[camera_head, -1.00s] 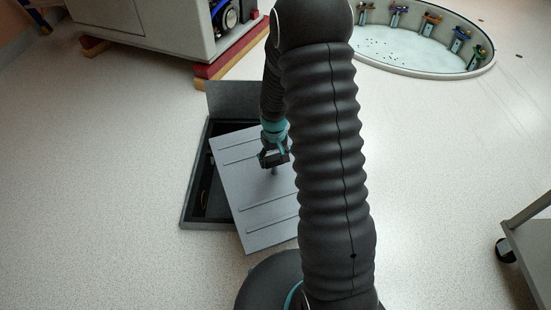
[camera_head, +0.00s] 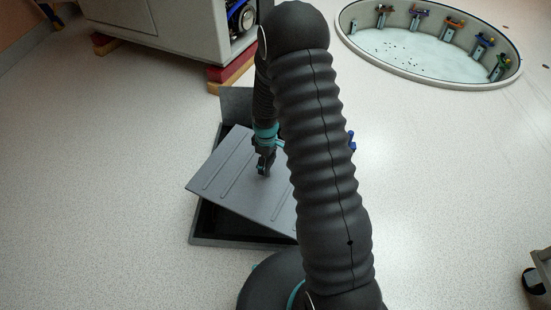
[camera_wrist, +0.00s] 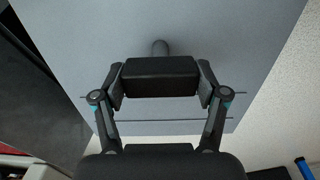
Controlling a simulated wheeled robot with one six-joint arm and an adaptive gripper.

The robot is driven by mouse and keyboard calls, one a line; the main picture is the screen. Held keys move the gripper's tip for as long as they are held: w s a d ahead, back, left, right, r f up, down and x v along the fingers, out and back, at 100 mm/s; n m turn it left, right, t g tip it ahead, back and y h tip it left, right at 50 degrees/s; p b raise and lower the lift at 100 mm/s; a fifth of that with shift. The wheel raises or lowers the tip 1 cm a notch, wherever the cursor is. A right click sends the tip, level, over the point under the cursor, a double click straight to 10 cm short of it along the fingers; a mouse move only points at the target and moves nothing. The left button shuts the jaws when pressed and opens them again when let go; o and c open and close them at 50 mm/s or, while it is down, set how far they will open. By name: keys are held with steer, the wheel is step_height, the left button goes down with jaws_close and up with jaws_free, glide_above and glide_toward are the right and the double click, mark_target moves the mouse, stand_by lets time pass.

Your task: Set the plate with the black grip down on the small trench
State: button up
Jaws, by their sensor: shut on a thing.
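The grey ridged plate (camera_head: 222,178) hangs from my gripper (camera_head: 264,172) over the small trench (camera_head: 240,241). It is turned askew to the trench, one corner past the left rim. The dark trench opening shows below the plate's near edge. In the wrist view my gripper (camera_wrist: 160,78) is shut on the black grip (camera_wrist: 160,70), above a short post on the plate (camera_wrist: 255,60). My arm hides the plate's right part and much of the trench's right side. I cannot tell whether the plate touches the rim.
A grey upright panel (camera_head: 236,103) stands at the trench's far end. A machine housing (camera_head: 175,30) on red and wooden blocks is behind it. A round pit (camera_head: 425,80) lies back right. A blue item (camera_head: 352,141) shows beside my arm. Floor left is clear; a cart (camera_head: 540,272) is right.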

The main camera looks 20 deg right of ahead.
mark_target(261, 184)
steer(key=f+n, duration=0.1)
steer(key=a+f+n, duration=0.1)
steer(key=f, duration=0.1)
steer(key=w+a+f+n+b, duration=0.1)
steer(key=shift+f+n, duration=0.2)
steer(key=shift+n, duration=0.5)
steer(key=f, duration=0.2)
steer(key=f+b, duration=0.1)
steer(key=f, duration=0.1)
steer(key=shift+w+a, duration=0.15)
steer(key=shift+a, duration=0.05)
steer(key=shift+f+b, duration=1.4)
steer(key=shift+f, duration=1.55)
steer(key=shift+f+b, duration=0.2)
steer(key=shift+b, duration=0.1)
steer(key=shift+f+b, duration=0.6)
steer(key=shift+f, duration=0.2)
steer(key=shift+f+b, duration=0.35)
